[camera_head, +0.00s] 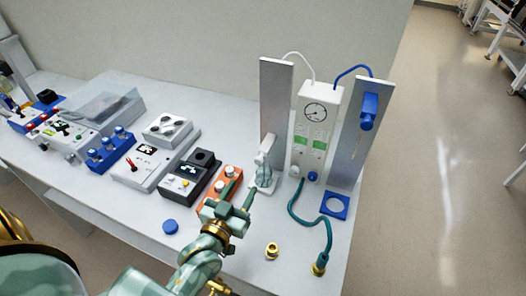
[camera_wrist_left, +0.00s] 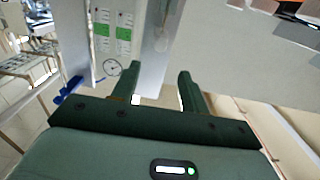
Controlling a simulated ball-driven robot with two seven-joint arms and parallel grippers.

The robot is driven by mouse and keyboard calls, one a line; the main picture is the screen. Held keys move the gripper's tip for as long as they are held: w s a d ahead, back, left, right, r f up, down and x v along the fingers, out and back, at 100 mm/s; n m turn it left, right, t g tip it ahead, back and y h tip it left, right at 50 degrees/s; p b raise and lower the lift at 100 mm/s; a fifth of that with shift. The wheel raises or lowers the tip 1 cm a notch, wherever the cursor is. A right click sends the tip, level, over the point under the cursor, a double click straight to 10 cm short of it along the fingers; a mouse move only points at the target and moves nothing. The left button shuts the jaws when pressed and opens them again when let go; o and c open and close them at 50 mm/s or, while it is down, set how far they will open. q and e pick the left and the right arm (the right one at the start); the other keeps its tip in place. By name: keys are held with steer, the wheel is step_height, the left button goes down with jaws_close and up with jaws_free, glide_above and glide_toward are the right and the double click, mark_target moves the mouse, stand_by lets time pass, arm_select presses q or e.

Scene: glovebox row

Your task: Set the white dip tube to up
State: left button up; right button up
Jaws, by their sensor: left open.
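The white dip tube (camera_head: 266,146) sits low on the front of the left grey metal panel (camera_head: 276,85), above a small clear vessel (camera_head: 264,176) on a white base. My left gripper (camera_head: 240,190) is open and empty, in front of and to the left of the vessel, apart from the tube as far as I can tell. In the left wrist view the open fingers (camera_wrist_left: 143,80) point towards the metal panel (camera_wrist_left: 152,60); a pale, blurred part (camera_wrist_left: 161,40) shows on it. My right gripper is not in view.
A white gauge box (camera_head: 314,115) stands between the panels. A blue slider (camera_head: 369,108) sits high on the right panel, above a blue square holder (camera_head: 335,205). A green hose (camera_head: 296,218) lies in front. An orange box (camera_head: 219,188) and other instruments stand left.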

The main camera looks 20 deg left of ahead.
mark_target(257, 162)
arm_select(q)
steer(key=w, duration=0.9)
steer(key=w+b, duration=0.1)
steer(key=w, duration=0.3)
steer(key=shift+w+a+f, duration=0.1)
steer(key=shift+w+a, duration=0.05)
steer(key=shift+a, duration=0.25)
steer(key=shift+w, duration=0.45)
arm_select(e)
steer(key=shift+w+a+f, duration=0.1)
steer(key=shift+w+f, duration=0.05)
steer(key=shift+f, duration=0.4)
arm_select(q)
steer(key=shift+c, duration=0.2)
jaws_close()
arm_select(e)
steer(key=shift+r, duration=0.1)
